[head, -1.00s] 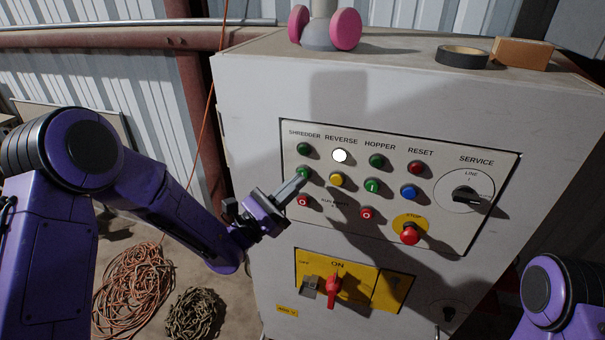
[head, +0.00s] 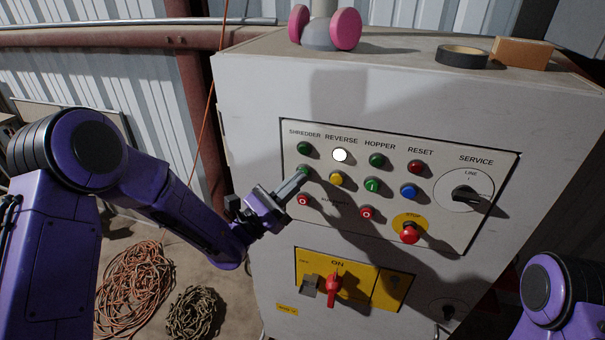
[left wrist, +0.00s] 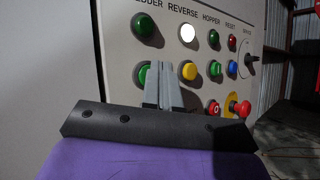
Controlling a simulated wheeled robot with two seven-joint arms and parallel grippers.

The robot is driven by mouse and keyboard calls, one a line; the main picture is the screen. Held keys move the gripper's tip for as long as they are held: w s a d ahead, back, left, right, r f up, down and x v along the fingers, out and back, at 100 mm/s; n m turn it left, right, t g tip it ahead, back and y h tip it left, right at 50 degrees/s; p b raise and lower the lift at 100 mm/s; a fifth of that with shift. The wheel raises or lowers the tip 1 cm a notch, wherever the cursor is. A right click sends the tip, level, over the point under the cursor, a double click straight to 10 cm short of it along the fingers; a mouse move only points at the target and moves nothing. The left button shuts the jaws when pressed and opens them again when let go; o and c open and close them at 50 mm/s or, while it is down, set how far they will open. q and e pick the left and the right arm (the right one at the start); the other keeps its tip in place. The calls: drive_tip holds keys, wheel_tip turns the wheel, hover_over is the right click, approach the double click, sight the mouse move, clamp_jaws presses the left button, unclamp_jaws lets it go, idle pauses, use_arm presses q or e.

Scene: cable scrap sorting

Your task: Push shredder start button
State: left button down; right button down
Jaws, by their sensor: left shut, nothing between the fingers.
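The shredder's green start button (left wrist: 141,76) is in the second row of the panel, below the green SHREDDER lamp (head: 304,149). In the head view my left gripper (head: 300,178) is shut and empty, with its fingertips at this button and covering most of it. In the left wrist view the fingers (left wrist: 161,70) stand just right of the button's middle and hide its right part. I cannot tell whether they touch it. The white REVERSE lamp (head: 340,156) is lit. My right gripper is out of view.
Close by are the yellow button (head: 336,180) to the right and a red O button (head: 303,201) below. A red stop knob (head: 410,234) and a red switch handle (head: 333,290) stick out. Tape (head: 462,57) lies on the cabinet top. Coiled cable (head: 135,285) lies on the floor.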

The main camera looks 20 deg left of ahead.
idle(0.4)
use_arm(q)
drive_tip(key=shift+s, duration=0.8)
drive_tip(key=shift+s+a, duration=0.1)
drive_tip(key=shift+s, duration=2.4)
